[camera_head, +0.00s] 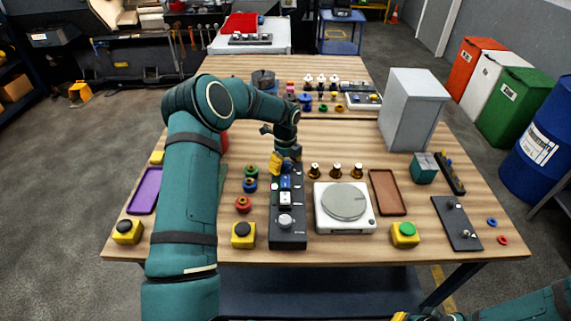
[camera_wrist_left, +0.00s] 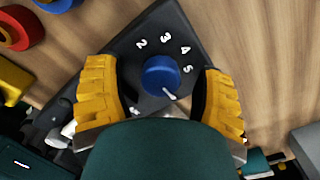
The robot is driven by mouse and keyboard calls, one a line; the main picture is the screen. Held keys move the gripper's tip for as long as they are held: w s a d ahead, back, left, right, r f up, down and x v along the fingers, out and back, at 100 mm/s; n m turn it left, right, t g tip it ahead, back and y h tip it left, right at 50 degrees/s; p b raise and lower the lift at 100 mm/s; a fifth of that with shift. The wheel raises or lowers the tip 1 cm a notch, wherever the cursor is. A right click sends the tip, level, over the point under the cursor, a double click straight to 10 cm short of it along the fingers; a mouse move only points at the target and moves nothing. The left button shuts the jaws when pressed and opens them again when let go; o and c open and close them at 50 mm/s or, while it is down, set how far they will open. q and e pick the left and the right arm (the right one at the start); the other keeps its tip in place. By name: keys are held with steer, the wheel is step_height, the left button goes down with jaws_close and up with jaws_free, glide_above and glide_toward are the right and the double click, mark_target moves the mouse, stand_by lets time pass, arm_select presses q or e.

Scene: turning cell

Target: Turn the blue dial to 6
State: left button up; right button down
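The blue dial (camera_wrist_left: 160,75) sits on a black control panel (camera_head: 288,240). In the left wrist view its white pointer line aims to the lower right, past the printed 5. The numerals 2, 3, 4 and 5 show around its upper side; the mark at the pointer is not readable. My left gripper (camera_head: 286,163) is over the panel's far end. In the left wrist view its yellow fingers (camera_wrist_left: 158,88) stand open on either side of the dial, with gaps to it. My right gripper (camera_head: 402,317) is mostly cut off at the bottom edge.
The panel also bears a grey knob (camera_head: 285,221). Left of it are green, blue and red knobs (camera_head: 243,204) and a yellow box with a black button (camera_head: 243,235). A white scale (camera_head: 325,222) stands close on the right. A tall grey box (camera_head: 412,105) is farther right.

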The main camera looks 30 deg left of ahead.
mark_target(286, 163)
arm_select(q)
steer(key=shift+r, duration=0.1)
step_height(286, 163, up, 12)
stand_by(0.5)
steer(key=shift+d, duration=0.1)
stand_by(0.4)
